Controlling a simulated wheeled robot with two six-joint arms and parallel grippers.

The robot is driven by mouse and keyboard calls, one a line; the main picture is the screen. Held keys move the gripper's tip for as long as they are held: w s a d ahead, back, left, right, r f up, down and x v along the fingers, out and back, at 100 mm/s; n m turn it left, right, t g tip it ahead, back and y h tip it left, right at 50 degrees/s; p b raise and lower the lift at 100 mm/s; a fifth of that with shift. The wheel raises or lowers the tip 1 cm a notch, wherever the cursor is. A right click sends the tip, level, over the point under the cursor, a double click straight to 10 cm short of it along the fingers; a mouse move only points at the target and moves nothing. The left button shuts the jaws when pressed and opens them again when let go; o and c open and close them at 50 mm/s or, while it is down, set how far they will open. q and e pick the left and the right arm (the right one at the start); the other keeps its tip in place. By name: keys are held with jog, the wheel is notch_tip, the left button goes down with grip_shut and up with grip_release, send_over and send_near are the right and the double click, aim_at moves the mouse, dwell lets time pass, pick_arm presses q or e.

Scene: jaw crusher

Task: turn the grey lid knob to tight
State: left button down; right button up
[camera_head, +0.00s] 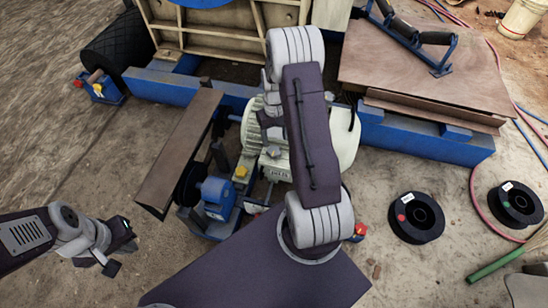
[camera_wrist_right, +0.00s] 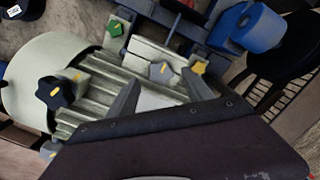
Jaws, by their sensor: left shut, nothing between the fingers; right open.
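The grey lid knob (camera_wrist_right: 160,70) is star-shaped with a yellow mark, on the pale lid of a box on the ribbed motor (camera_wrist_right: 100,80). It also shows in the head view (camera_head: 274,152). My right gripper (camera_wrist_right: 162,97) is open; its two grey fingers point toward the knob, one on each side in the picture. I cannot tell whether they touch it. In the head view my right arm hides much of this gripper and the motor. My left gripper (camera_head: 118,250) is shut and empty, over bare ground at the lower left.
A green knob (camera_wrist_right: 115,29), a yellow knob (camera_wrist_right: 199,67) and a dark knob (camera_wrist_right: 55,92) surround the grey one.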

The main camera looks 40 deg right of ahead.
aim_at(274, 150)
jog(key=shift+w+d+f+t+b, duration=0.2)
jog(key=shift+w+f+t+b, duration=0.1)
jog(key=shift+w+f+b, duration=0.35)
pick_arm(q)
notch_tip(274, 150, down, 4)
jog(key=shift+r, duration=0.1)
pick_arm(e)
jog(key=shift+w+d+r, duration=0.1)
jog(key=shift+w+r, duration=0.05)
jog(key=shift+r, duration=0.05)
notch_tip(274, 150, down, 9)
jog(key=b, duration=0.6)
jog(key=shift+f, duration=0.15)
pick_arm(q)
notch_tip(274, 150, down, 6)
jog(key=shift+r, duration=0.15)
